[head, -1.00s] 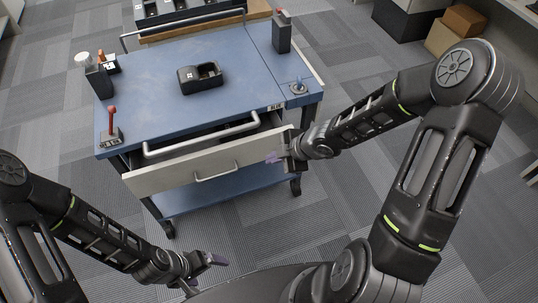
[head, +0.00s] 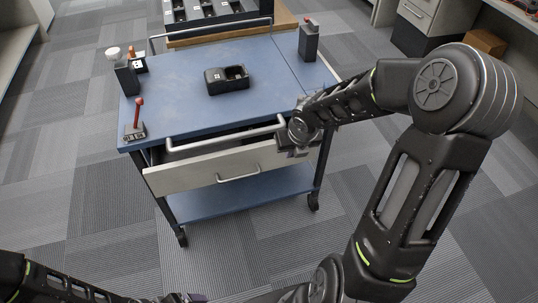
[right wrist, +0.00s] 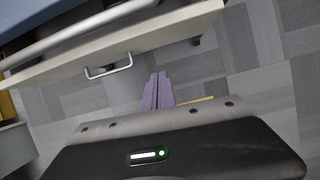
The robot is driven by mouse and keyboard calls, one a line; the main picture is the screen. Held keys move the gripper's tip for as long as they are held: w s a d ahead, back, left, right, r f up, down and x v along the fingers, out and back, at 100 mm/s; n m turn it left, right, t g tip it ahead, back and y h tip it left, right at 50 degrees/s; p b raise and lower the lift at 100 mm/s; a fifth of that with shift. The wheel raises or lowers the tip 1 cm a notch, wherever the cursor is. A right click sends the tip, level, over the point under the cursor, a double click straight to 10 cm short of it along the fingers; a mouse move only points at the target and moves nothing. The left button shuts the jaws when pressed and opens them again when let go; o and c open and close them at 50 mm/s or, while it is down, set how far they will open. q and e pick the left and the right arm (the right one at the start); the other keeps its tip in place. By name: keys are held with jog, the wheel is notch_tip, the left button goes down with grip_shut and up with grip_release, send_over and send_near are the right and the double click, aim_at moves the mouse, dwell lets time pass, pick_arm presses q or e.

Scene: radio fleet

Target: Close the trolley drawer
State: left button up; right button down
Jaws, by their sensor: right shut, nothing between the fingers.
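The blue-topped trolley (head: 190,110) stands ahead of me. Its pale drawer front (head: 190,178) sticks out a little below the push rail (head: 225,133), with a dark gap behind it. The drawer handle (head: 238,178) is on its face and also shows in the right wrist view (right wrist: 108,71). My right gripper (head: 292,150) is at the drawer front's right end; contact cannot be told. Its purple fingers (right wrist: 157,92) are shut together and empty. My left gripper (head: 182,298) is mostly cut off at the bottom edge, so its jaws are unclear.
On the trolley top are a black charger (head: 227,80), a radio (head: 308,42), a small box with a red-topped stick (head: 135,125), and a dark holder (head: 126,78) at left. A lower shelf (head: 240,195) is bare. Carpet around the trolley is clear.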

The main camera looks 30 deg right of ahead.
jog(key=shift+n, duration=0.4)
jog(key=b, duration=0.5)
send_near(282, 154)
notch_tip(282, 154, down, 5)
jog(key=s+a, duration=0.2)
jog(key=s, duration=0.1)
jog(key=w, duration=0.1)
jog(key=w+d+p, duration=0.1)
jog(key=w, duration=0.1)
jog(key=shift+w+f, duration=0.1)
jog(key=shift+w, duration=0.2)
jog(key=shift+w+d, duration=0.1)
jog(key=shift+w, duration=0.35)
